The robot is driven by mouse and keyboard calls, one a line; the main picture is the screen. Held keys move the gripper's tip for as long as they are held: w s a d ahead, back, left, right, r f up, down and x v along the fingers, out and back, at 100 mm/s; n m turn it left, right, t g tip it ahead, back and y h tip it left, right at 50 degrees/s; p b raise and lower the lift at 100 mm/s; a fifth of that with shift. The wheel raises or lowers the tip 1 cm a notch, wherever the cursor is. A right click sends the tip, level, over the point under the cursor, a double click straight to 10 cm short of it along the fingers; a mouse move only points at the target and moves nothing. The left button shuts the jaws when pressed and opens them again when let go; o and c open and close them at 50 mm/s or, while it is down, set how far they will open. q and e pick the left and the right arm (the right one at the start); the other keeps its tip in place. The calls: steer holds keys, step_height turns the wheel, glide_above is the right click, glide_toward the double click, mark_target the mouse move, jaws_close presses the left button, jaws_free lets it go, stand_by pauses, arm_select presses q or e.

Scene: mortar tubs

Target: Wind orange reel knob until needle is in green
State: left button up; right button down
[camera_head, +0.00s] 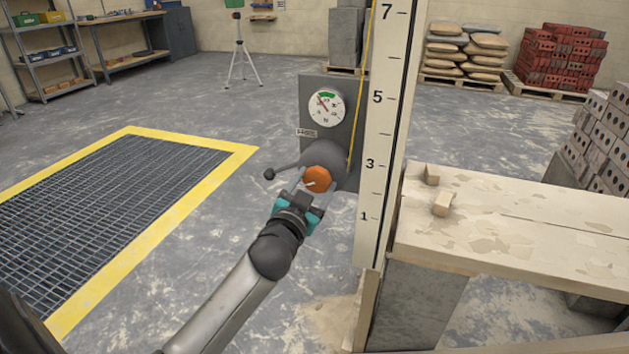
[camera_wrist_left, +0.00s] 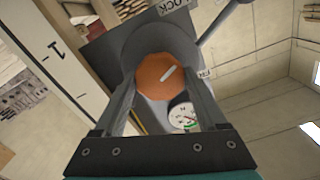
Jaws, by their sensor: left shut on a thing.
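The orange reel knob (camera_head: 317,179) sits at the front of a grey reel (camera_head: 326,160) on a dark back plate. My left gripper (camera_head: 313,187) is shut on the knob. In the left wrist view the knob (camera_wrist_left: 163,76) lies between the two fingers, with a pale mark line pointing up and right. The round gauge (camera_head: 326,107) is above the reel. Its red needle points to the upper left, beside the green band at the top and apart from it. The gauge (camera_wrist_left: 183,116) is partly hidden by a finger in the left wrist view. My right gripper is not in view.
A dark lever with a ball end (camera_head: 269,174) sticks out left of the reel. A tall numbered staff (camera_head: 385,130) stands close on the right, beside a wooden bench (camera_head: 520,215) with small blocks. A yellow-edged floor grate (camera_head: 120,195) lies to the left.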

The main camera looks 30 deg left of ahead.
arm_select(q)
steer(key=m+p, duration=0.4)
steer(key=m, duration=0.2)
steer(key=shift+m, duration=0.4)
steer(key=shift+m+p, duration=0.8)
steer(key=shift+m, duration=1.2)
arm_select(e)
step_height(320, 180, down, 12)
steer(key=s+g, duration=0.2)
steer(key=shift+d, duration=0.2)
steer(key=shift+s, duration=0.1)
arm_select(q)
steer(key=o, duration=1.3)
